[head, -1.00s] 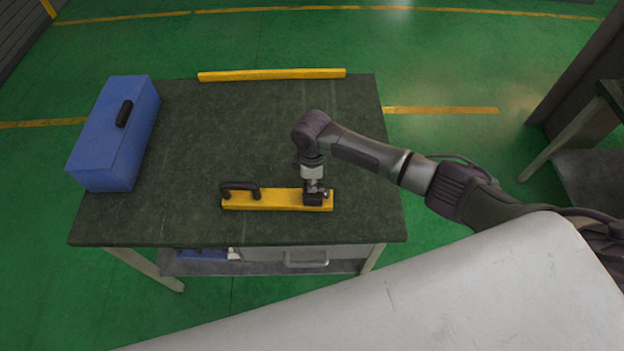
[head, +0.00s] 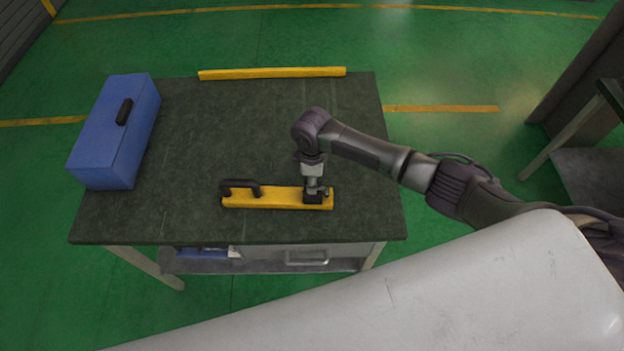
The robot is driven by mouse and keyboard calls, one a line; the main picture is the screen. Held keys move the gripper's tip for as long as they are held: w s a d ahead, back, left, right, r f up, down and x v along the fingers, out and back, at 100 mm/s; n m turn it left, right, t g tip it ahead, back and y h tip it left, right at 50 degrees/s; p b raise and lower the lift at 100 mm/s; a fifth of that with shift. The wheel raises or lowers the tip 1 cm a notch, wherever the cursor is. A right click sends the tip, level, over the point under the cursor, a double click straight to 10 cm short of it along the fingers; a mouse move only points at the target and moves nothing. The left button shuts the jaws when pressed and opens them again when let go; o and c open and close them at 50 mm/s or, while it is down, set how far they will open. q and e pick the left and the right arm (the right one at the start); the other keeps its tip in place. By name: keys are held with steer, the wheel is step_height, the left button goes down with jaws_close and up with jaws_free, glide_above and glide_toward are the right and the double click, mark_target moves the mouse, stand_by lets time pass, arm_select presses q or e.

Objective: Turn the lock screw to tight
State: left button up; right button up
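A yellow bar (head: 278,198) with a black handle (head: 240,187) at its left end lies near the front of the dark table. A small dark block (head: 314,197) sits on the bar's right end. My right gripper (head: 315,189) points down at this block from above, at or touching it. The lock screw cannot be made out; it is hidden by the gripper or too small to see. Whether the fingers are open or shut cannot be told at this size. My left gripper is not in view.
The dark green-grey table (head: 220,130) is mostly bare in the middle. A blue toolbox (head: 118,135) stands at its left edge. A second yellow bar (head: 272,73) lies along the back edge. A grey drawer or shelf shows under the table.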

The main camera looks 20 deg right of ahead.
step_height(320, 180, up, 12)
steer(key=shift+f, duration=0.15)
stand_by(0.6)
